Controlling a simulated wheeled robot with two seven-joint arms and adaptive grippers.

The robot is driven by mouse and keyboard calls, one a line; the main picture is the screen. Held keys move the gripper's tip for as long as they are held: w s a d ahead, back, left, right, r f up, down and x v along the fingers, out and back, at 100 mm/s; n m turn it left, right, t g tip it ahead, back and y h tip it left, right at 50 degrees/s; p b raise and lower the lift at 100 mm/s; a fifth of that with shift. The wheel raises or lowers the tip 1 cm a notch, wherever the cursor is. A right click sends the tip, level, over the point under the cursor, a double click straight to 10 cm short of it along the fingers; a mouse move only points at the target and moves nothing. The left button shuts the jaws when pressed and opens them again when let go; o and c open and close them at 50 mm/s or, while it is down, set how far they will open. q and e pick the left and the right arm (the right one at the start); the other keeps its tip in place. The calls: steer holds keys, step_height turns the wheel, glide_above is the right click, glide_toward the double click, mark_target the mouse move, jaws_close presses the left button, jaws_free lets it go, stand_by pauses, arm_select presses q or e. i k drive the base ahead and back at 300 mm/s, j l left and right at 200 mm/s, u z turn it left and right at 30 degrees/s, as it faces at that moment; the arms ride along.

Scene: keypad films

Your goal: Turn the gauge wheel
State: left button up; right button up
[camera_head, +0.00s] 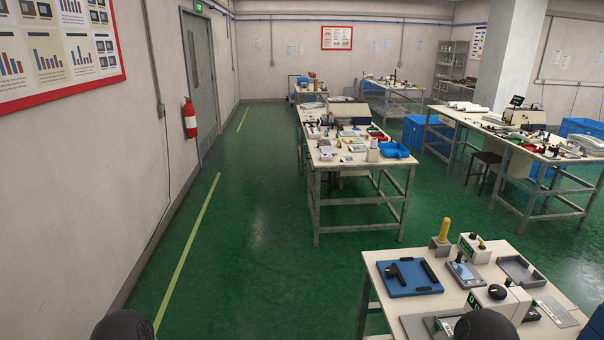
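A near workbench (383,260) stands at the lower right. On it a pale box device (512,305) carries a round black knob (497,292) and a small dark display with green marks (473,300). This knob may be the gauge wheel, but I cannot tell for sure. A second pale device (480,254) with a small green display stands behind it. Neither of my grippers is in view. Only dark rounded parts, likely of my own arms, show at the bottom edge, and one covers part of the near bench.
The bench also holds a blue tray (422,289) with black pieces, a yellow-handled tool in a block (443,232) and an empty grey tray (522,271). Cluttered benches (312,160) stand farther back. Green floor (250,270) is clear left of the near bench, up to the wall.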

mark_target(498, 292)
steer(key=z, duration=1.3)
